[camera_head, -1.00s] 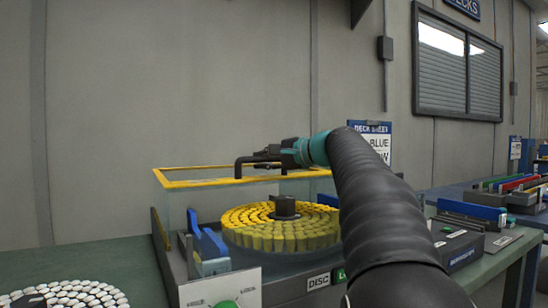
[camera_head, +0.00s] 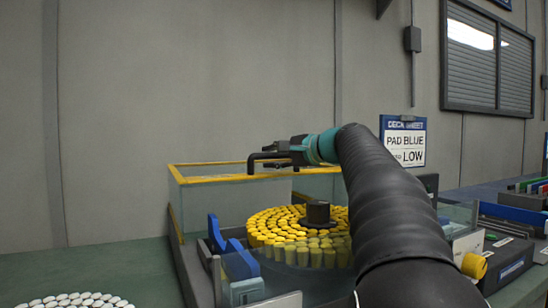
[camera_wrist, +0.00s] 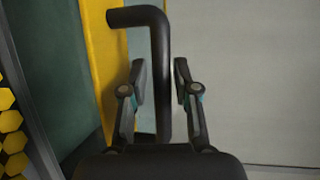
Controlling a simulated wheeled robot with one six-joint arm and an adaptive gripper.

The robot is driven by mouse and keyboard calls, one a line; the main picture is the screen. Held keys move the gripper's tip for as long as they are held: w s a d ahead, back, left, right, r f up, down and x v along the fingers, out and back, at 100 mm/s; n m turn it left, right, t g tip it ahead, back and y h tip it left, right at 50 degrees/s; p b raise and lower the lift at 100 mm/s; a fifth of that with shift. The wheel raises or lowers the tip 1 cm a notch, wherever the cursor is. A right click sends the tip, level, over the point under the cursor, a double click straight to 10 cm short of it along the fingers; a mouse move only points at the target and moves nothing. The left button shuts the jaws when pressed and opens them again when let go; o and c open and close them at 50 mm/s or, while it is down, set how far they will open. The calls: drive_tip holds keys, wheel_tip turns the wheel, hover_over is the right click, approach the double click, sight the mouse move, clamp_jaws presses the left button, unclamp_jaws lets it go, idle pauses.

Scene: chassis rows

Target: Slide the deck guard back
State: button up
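The deck guard (camera_head: 216,179) is a clear box cover with a yellow top rim, standing over the back and left of the disc deck. Its dark bent handle (camera_head: 250,162) sticks up by the rim. My gripper (camera_head: 272,160) is at this handle. In the wrist view the handle (camera_wrist: 163,95) passes between my two fingers (camera_wrist: 160,70), which are drawn in around it. The right finger is close against it, and a thin gap shows at the left one. The yellow rim (camera_wrist: 105,60) runs left of the fingers. My arm hides the guard's right end.
The round deck of yellow pads (camera_head: 268,228) with a dark hub (camera_head: 318,212) sits below the guard. Blue levers (camera_head: 232,250) stand at its left front. A wall sign (camera_head: 403,142) is behind my arm.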

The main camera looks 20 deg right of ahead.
drive_tip(key=shift+d, duration=0.45)
drive_tip(key=v, duration=1.2)
drive_tip(key=shift+s+a, duration=0.1)
drive_tip(key=shift+a, duration=0.05)
